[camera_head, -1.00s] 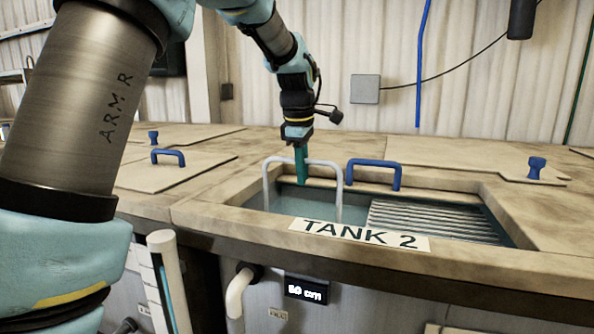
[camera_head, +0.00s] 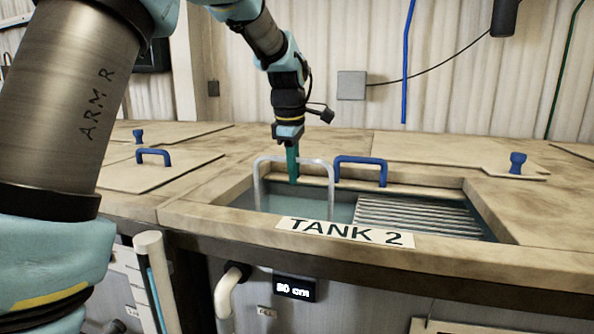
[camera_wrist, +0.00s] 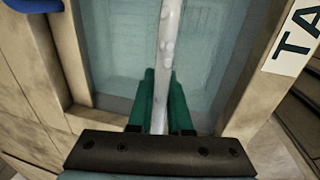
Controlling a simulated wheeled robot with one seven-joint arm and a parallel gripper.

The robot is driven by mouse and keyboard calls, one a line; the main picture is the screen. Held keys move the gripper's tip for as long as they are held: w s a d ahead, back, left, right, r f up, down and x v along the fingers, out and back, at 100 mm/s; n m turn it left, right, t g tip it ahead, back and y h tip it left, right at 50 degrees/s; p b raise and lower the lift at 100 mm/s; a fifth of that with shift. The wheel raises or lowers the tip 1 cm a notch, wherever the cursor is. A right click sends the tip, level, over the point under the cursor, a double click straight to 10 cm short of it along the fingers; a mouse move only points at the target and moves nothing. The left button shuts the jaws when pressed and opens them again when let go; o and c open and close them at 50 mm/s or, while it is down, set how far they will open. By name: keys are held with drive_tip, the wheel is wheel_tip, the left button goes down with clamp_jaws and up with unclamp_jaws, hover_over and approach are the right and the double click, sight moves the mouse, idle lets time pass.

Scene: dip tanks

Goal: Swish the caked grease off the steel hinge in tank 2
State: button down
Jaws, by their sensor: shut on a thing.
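Tank 2 (camera_head: 250,228) is an open basin of pale blue-green liquid in the bench top, its "TANK 2" label (camera_head: 344,232) on the front rim. A light grey U-shaped handle (camera_head: 258,185) stands upright at the tank's left part, its legs going down into the liquid. My gripper (camera_head: 293,174) has its green fingers shut around the top bar of this handle. In the wrist view, the handle (camera_wrist: 168,45) runs between the fingers (camera_wrist: 159,100) of my gripper. What hangs below the handle is hidden or unclear. I cannot make out the steel hinge or any grease.
A rack of metal bars (camera_head: 418,214) fills the tank's right part. A blue handle (camera_head: 360,160) stands at the back rim. Lids with blue handles (camera_head: 153,153) and a blue knob (camera_head: 517,162) flank the tank. A small display (camera_head: 295,288) is on the front below.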

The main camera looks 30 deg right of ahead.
drive_tip(key=shift+w+a, duration=1.15)
drive_tip(key=shift+a, duration=0.05)
drive_tip(key=shift+s+d+p, duration=0.45)
drive_tip(key=shift+s+d, duration=0.3)
drive_tip(key=shift+r, duration=0.1)
wheel_tip(320, 180, up, 22)
drive_tip(key=p, duration=1.2)
drive_tip(key=shift+r, duration=0.15)
